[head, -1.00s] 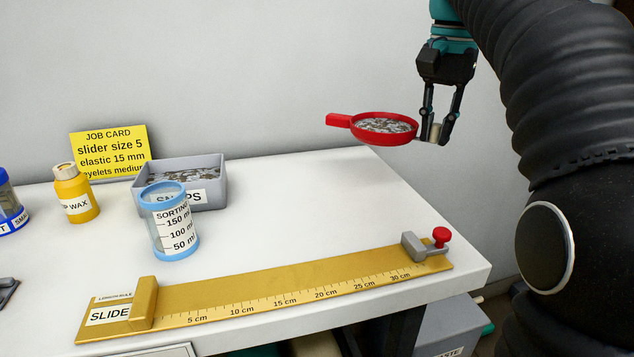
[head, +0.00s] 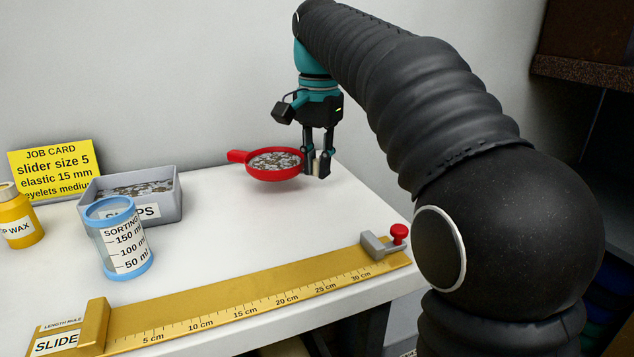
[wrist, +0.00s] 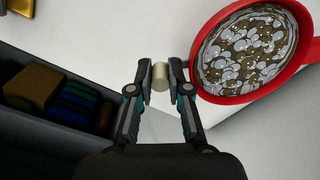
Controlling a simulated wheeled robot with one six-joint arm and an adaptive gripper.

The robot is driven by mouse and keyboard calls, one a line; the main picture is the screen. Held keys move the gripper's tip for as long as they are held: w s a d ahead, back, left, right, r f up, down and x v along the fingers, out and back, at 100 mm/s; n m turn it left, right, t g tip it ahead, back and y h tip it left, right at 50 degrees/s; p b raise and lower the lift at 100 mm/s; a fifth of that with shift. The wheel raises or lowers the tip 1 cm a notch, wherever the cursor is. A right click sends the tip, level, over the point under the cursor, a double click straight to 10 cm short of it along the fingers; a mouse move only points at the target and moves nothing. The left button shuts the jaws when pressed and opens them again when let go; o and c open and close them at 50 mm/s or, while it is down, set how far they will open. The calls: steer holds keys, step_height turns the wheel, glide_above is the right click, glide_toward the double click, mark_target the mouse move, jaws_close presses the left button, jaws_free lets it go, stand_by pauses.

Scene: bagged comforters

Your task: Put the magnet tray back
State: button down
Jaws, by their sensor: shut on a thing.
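The magnet tray (head: 275,163) is a red round dish with a stub handle at its left, full of small silvery and brassy pieces. It also shows in the wrist view (wrist: 250,55), to the right of my fingers. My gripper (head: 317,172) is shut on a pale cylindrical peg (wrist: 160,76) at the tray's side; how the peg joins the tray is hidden. The tray is about level, over the back right part of the white table (head: 215,220). I cannot tell for sure whether it touches the table.
A grey snaps bin (head: 165,205), a blue-rimmed sorting cup (head: 125,240), a wax bottle (head: 18,220) and a yellow job card (head: 50,165) stand at left. A brass length rule (head: 220,305) lies along the front. A dark open container (wrist: 60,105) is beyond the table edge.

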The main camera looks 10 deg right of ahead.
mark_target(318, 198)
steer(key=shift+f+b, duration=0.45)
steer(key=shift+f, duration=1.5)
steer(key=shift+f, duration=0.2)
steer(key=c, duration=1.1)
jaws_free()
steer(key=shift+r, duration=0.1)
step_height(318, 198, up, 12)
steer(key=shift+s+r+p, duration=0.1)
steer(key=shift+p, duration=1)
